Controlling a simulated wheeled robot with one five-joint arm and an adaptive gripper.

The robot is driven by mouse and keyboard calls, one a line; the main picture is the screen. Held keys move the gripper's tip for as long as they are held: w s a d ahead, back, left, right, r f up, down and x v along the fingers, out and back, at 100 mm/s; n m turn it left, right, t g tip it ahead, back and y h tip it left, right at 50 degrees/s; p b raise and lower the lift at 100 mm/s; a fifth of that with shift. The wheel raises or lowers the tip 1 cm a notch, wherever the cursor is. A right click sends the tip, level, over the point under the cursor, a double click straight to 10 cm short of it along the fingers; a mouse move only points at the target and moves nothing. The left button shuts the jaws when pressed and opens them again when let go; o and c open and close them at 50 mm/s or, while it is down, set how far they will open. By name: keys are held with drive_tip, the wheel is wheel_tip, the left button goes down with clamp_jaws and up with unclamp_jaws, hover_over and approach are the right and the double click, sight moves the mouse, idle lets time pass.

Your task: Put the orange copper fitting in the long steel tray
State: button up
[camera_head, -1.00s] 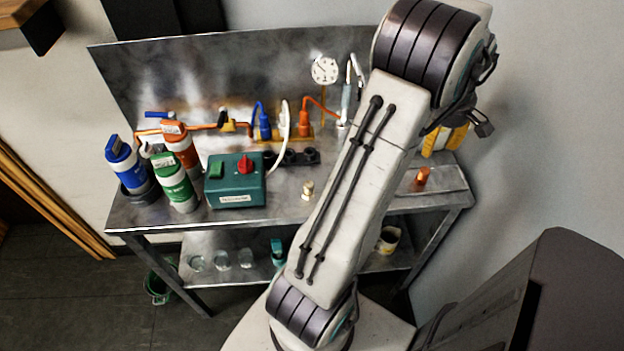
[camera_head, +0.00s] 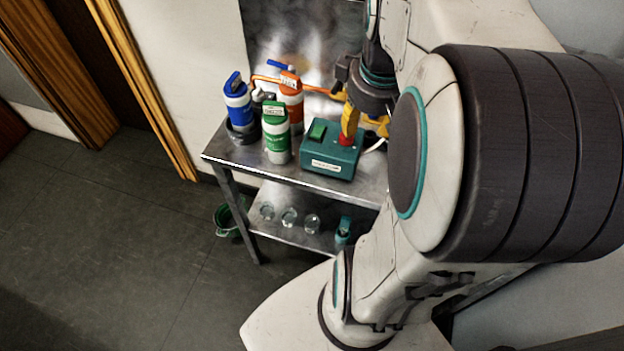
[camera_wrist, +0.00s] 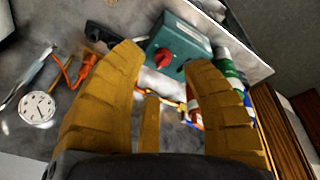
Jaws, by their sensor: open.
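The orange copper fitting and the long steel tray cannot be made out in either view now. My arm covers the right part of the bench in the head view. My gripper (camera_head: 364,122) is over the bench, close to the red knob of the teal box in the head view.
The teal box (camera_head: 331,160) stands on the steel bench, also in the wrist view (camera_wrist: 189,37). Blue (camera_head: 238,105), green (camera_head: 276,138) and orange (camera_head: 291,92) bottles stand left of it.

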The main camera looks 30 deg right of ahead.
drive_tip(key=s+a, duration=0.2)
drive_tip(key=a, duration=0.5)
drive_tip(key=s+a+f+t+y, duration=0.1)
drive_tip(key=s+a, duration=0.2)
drive_tip(key=a, duration=0.5)
drive_tip(key=shift+a+f+n+t+y, duration=0.25)
drive_tip(key=shift+n+t+y, duration=0.05)
